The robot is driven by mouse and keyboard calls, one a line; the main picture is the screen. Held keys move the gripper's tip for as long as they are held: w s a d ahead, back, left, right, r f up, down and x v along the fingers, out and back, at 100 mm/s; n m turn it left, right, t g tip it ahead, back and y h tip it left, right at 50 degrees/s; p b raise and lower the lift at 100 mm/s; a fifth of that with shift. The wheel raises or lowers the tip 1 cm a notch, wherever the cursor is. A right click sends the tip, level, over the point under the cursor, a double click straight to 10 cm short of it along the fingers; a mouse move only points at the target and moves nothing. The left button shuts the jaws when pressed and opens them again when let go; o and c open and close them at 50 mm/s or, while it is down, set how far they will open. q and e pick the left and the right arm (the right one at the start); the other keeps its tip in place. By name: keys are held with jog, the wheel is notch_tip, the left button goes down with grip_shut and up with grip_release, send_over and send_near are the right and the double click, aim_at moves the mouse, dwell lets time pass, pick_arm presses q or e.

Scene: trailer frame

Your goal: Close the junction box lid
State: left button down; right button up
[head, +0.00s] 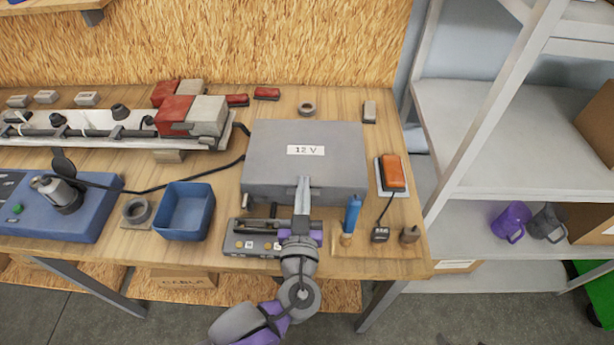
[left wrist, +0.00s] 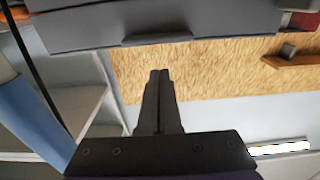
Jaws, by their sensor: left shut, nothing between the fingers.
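The grey junction box stands near the middle of the workbench, and its grey lid (head: 340,138) with a "12 V" label lies over it. The lid looks down and about level; whether it sits fully flush I cannot tell. In the left wrist view, which is upside down, the lid (left wrist: 90,22) fills the top, with a small tab on its edge (left wrist: 158,38). My left gripper (head: 303,181) is shut and empty, with its fingertips over the lid's front edge. The fingers (left wrist: 159,75) also show in the wrist view. Contact with the lid is unclear.
A blue tray (head: 185,212) stands left of the box. A grey panel (head: 258,241) lies in front, partly behind my arm. A blue-handled tool (head: 352,213) and an orange device (head: 393,172) are at the right. A rail with red and grey blocks (head: 208,112) lies behind left.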

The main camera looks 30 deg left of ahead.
pick_arm(q)
jog(key=shift+s+d+f+b, duration=0.15)
jog(key=shift+f+b, duration=0.15)
jog(key=shift+f, duration=0.5)
pick_arm(e)
jog(key=shift+f, duration=0.55)
pick_arm(q)
jog(key=shift+r, duration=0.15)
pick_arm(e)
jog(key=shift+r, duration=0.1)
